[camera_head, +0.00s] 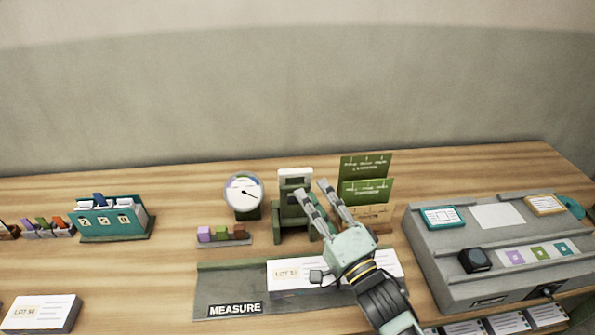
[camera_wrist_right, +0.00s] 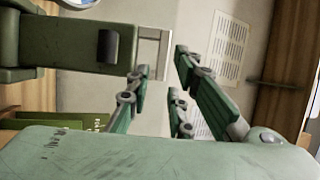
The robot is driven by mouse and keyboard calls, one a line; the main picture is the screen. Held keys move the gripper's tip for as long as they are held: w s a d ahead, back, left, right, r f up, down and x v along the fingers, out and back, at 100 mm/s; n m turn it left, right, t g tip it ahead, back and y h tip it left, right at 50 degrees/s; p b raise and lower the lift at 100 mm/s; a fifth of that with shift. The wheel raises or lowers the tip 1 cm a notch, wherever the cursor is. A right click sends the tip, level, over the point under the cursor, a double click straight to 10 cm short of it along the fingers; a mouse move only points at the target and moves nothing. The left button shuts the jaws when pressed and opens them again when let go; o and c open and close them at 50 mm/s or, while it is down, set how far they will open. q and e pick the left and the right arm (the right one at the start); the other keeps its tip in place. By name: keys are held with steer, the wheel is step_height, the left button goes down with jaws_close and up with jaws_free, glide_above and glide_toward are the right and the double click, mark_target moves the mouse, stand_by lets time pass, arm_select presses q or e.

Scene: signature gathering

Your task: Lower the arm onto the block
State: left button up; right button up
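A white block labelled LOT (camera_head: 292,277) lies on the grey MEASURE mat (camera_head: 225,283), partly hidden behind my right arm. A green upright device (camera_head: 291,212) with a pale top stands behind the mat. I cannot clearly tell which part of it is the arm. My right gripper (camera_head: 314,190) is open, its fingers spread in front of the device's right side. In the right wrist view the gripper (camera_wrist_right: 160,65) is open with nothing visible held. The dark green device body (camera_wrist_right: 70,42) and a pale bar show just beyond the fingertips; contact is unclear. My left gripper is out of view.
A round dial (camera_head: 243,192) and a small rack of coloured blocks (camera_head: 225,236) stand left of the device. Green cards (camera_head: 366,168) stand close behind the right gripper. A grey console (camera_head: 440,262) fills the right.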

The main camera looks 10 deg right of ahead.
mark_target(300, 175)
steer(key=p+x, duration=0.2)
steer(key=x, duration=0.5)
steer(key=shift+w+a+r, duration=0.25)
steer(key=shift+w, duration=0.05)
jaws_close()
